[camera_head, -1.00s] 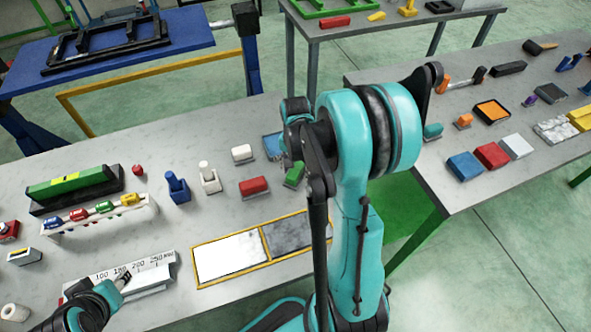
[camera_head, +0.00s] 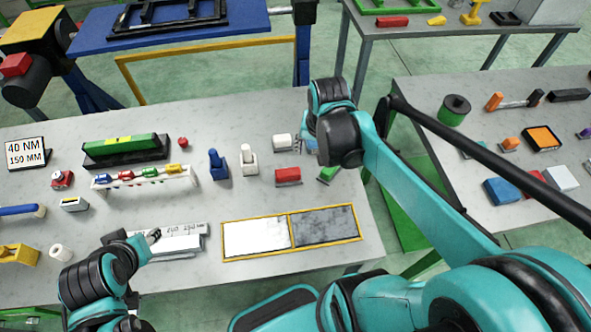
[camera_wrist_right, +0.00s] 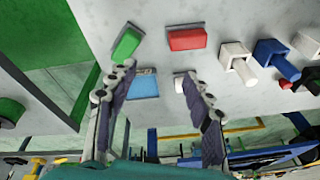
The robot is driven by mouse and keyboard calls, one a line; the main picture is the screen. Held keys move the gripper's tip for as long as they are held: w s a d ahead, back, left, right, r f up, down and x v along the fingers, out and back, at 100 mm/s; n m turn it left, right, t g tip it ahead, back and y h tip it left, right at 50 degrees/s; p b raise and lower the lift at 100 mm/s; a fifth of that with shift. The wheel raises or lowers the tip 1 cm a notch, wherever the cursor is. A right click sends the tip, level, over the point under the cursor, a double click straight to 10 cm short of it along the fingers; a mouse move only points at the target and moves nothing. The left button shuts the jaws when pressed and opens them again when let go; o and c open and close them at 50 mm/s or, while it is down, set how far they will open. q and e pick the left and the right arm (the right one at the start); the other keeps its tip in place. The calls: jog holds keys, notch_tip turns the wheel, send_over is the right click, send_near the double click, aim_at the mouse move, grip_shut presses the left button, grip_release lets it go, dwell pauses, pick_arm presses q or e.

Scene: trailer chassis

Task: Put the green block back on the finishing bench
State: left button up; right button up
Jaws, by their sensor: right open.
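The green block (camera_head: 328,174) lies near the right edge of the near grey table (camera_head: 330,262), partly hidden by my right arm in the head view. In the right wrist view the green block (camera_wrist_right: 127,42) lies beyond and left of the fingertips, with a red block (camera_wrist_right: 187,39) beside it. My right gripper (camera_wrist_right: 157,76) is open, with nothing between its fingers; a blue block (camera_wrist_right: 143,86) and a white block show behind them. My left gripper (camera_head: 153,237) is by the white labelled holder at the front left; its jaw state is unclear. No visible label names the finishing bench.
A second grey table (camera_head: 455,165) at the right holds blue, red and white blocks (camera_head: 562,178) and tools. A yellow-framed white and grey panel (camera_head: 256,238) lies near the front. A long green block (camera_head: 121,144) sits in a black holder at the left. Aisle floor separates the tables.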

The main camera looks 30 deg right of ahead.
jog(key=s+a+n+t, duration=0.2)
jog(key=a+n, duration=0.1)
jog(key=a, duration=0.1)
jog(key=s+a+r+n+t, duration=0.1)
jog(key=s+a+n+t, duration=0.1)
jog(key=s+a+n, duration=0.1)
jog(key=a+n, duration=0.1)
jog(key=a, duration=0.1)
jog(key=shift+s+a+r+y, duration=0.15)
jog(key=shift+s+a+y, duration=0.15)
jog(key=shift+y, duration=0.1)
notch_tip(320, 180, down, 6)
jog(key=b, duration=0.6)
